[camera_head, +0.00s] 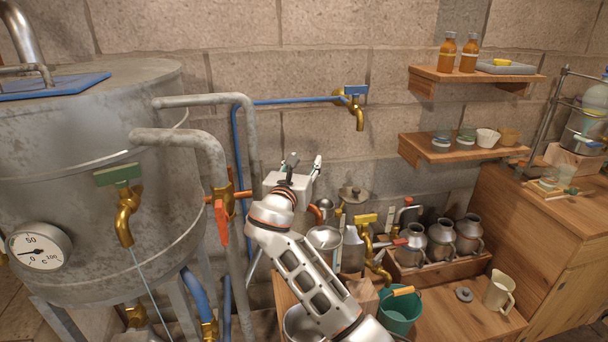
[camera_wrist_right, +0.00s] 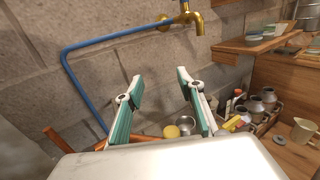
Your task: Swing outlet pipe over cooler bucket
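A green bucket (camera_head: 397,312) with an orange grip stands on the low wooden bench, right of my right forearm. A brass pipe with a yellow tap handle (camera_head: 367,219) and a curved lower end (camera_head: 378,270) is just above and left of the bucket. I cannot tell for sure that this is the outlet pipe. My right gripper (camera_head: 304,161) is raised in front of the stone wall, left of and above the brass pipe. In the right wrist view its two fingers (camera_wrist_right: 161,84) are spread apart with nothing between them. My left gripper is out of view.
A large metal still (camera_head: 100,190) with grey pipes (camera_head: 248,130) and an orange lever (camera_head: 222,221) fills the left. A brass wall tap (camera_head: 358,112) with a blue hose is above the gripper. Metal jugs (camera_head: 441,240) stand in a crate; a cream pitcher (camera_head: 498,291) is right.

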